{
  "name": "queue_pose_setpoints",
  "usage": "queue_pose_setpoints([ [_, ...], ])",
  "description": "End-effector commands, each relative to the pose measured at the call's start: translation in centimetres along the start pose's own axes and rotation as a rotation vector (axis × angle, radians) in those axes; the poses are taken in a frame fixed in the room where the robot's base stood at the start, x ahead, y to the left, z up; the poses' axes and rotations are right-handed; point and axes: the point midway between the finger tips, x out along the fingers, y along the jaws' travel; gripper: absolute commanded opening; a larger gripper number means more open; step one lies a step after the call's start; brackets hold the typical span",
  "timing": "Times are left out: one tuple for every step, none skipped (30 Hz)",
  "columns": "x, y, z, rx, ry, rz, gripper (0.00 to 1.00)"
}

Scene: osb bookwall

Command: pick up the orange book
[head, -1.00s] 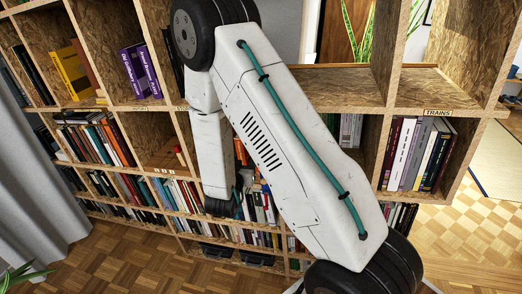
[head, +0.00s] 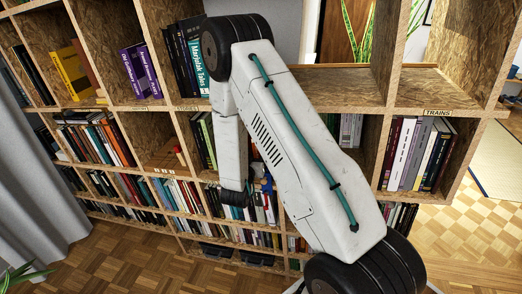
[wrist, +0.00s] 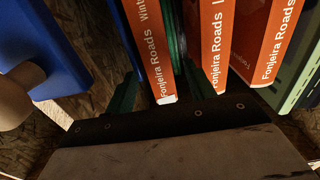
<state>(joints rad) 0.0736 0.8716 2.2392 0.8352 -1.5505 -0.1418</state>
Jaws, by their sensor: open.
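In the wrist view several orange books stand side by side, with "Fonjeira Roads" in white on their spines: one on the left (wrist: 148,45), one in the middle (wrist: 212,40) and one on the right (wrist: 266,40). My gripper (wrist: 160,85) is open close in front of them. Its dark green fingers appear on either side of the left orange book; I cannot tell whether they touch it. In the head view my gripper (head: 237,197) is at the middle shelves, its fingers hard to make out. I cannot pick out the orange books there.
A blue object (wrist: 55,35) with a round beige part is left of the books in the wrist view. A pale green item (wrist: 300,80) is at their right. In the head view, wooden shelf walls surround the compartments, and dark books (head: 187,55) stand above.

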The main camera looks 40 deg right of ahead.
Motion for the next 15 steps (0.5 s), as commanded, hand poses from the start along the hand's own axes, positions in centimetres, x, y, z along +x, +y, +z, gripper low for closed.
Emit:
queue_pose_setpoints([
  [-0.02, 0.00, 0.00, 0.000, 0.000, 0.000, 0.55],
  [-0.02, 0.00, 0.00, 0.000, 0.000, 0.000, 0.55],
  [-0.03, 0.00, 0.00, 0.000, 0.000, 0.000, 0.46],
  [-0.03, -0.01, -0.01, 0.000, 0.000, 0.000, 0.38],
  [-0.03, -0.01, -0.01, 0.000, 0.000, 0.000, 0.29],
  [-0.04, 0.00, 0.00, 0.000, 0.000, 0.000, 0.18],
  [-0.04, 0.00, -0.01, 0.000, 0.000, 0.000, 0.10],
  [-0.04, -0.01, -0.01, 0.000, 0.000, 0.000, 0.02],
  [-0.04, -0.01, -0.01, 0.000, 0.000, 0.000, 0.00],
  [-0.03, -0.02, -0.07, 0.001, 0.001, 0.000, 0.00],
  [-0.03, -0.02, -0.07, 0.001, 0.001, 0.000, 0.00],
  [-0.03, -0.02, -0.07, 0.001, 0.001, 0.000, 0.00],
  [-0.03, -0.02, -0.07, 0.001, 0.001, 0.000, 0.00],
  [-0.03, -0.02, -0.07, 0.001, 0.001, 0.000, 0.00],
  [-0.03, -0.02, -0.07, 0.001, 0.001, 0.000, 0.00],
])
